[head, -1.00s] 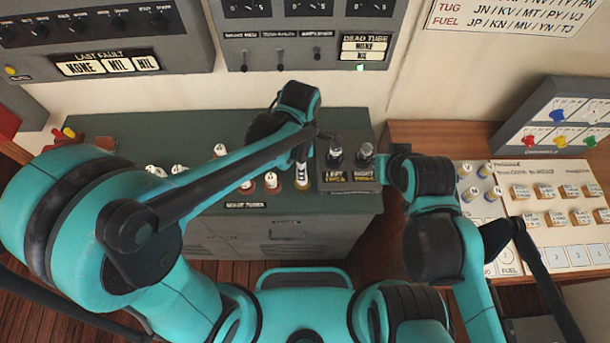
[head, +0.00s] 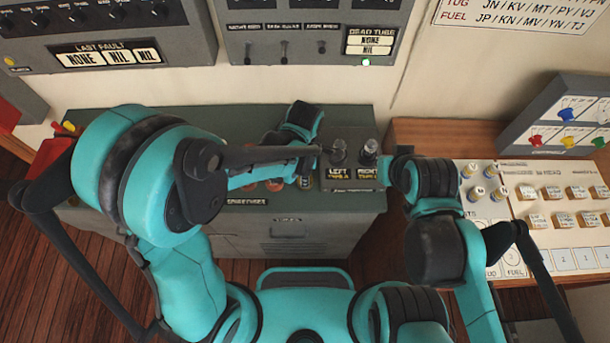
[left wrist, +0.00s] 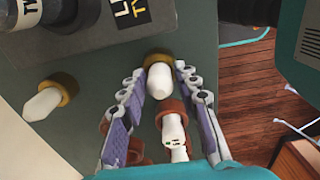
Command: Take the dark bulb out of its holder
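Two dark, greyish bulbs stand upright in a dark holder box: the left bulb (head: 338,152) and the right bulb (head: 370,151). I cannot tell whether either is lit. The holder box (head: 350,187) is labelled LEFT and RIGHT; its corner also shows in the left wrist view (left wrist: 110,42). My left gripper (left wrist: 162,84) is open and empty. Its fingers are over the spare rack beside the box, either side of a white bulb (left wrist: 160,80) in a yellowish collar. Contact is unclear. In the head view my left arm hides its fingers. My right gripper's fingers cannot be made out right of the box.
Another white bulb (left wrist: 42,104) in a yellow collar and a white piece in a brown collar (left wrist: 172,130) stand close by. The grey cabinet (head: 300,228) carries the rack and box. A wooden desk with a light panel (head: 540,205) is at right. Wall panels stand behind.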

